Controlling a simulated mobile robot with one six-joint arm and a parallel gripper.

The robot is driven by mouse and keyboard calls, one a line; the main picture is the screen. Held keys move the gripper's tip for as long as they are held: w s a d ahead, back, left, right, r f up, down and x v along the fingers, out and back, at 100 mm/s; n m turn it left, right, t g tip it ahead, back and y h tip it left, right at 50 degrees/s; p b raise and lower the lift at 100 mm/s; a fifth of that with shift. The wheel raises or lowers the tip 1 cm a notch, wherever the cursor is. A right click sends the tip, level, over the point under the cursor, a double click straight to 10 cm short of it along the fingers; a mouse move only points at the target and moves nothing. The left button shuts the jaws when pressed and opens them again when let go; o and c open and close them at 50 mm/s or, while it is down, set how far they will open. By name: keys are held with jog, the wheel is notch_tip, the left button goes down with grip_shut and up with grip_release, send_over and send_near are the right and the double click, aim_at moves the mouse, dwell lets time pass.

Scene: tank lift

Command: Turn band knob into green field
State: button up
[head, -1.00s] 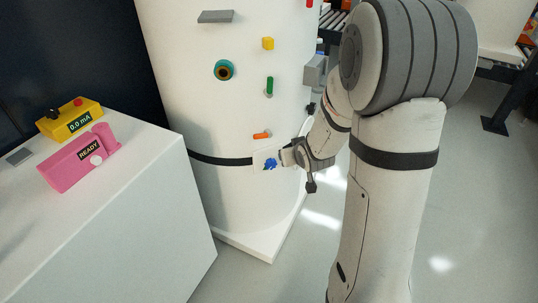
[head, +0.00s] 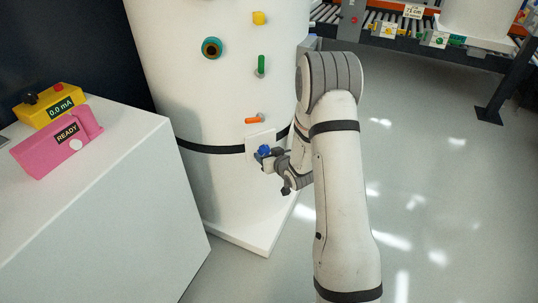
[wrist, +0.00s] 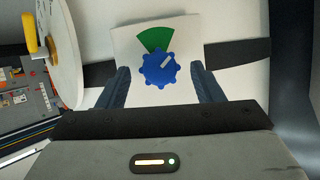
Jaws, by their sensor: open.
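The blue lobed band knob (wrist: 157,72) sits on a white plate (wrist: 118,45) on the tank's black band. A green wedge, the green field (wrist: 153,37), fans out above the knob. The knob's pale pointer (wrist: 167,61) points up and right, outside the wedge to its right. My gripper (wrist: 161,74) is open, with one dark finger left of the knob and one right of it.
The white tank (head: 215,100) carries an orange handle (head: 254,120), a green handle (head: 261,66), a teal ring (head: 211,47) and a yellow block (head: 259,18). A white bench (head: 110,215) with pink (head: 50,148) and yellow boxes stands left. Floor is clear at right.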

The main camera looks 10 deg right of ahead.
jog(key=shift+w+a+f, duration=0.15)
jog(key=shift+w+f, duration=0.05)
jog(key=shift+w, duration=0.3)
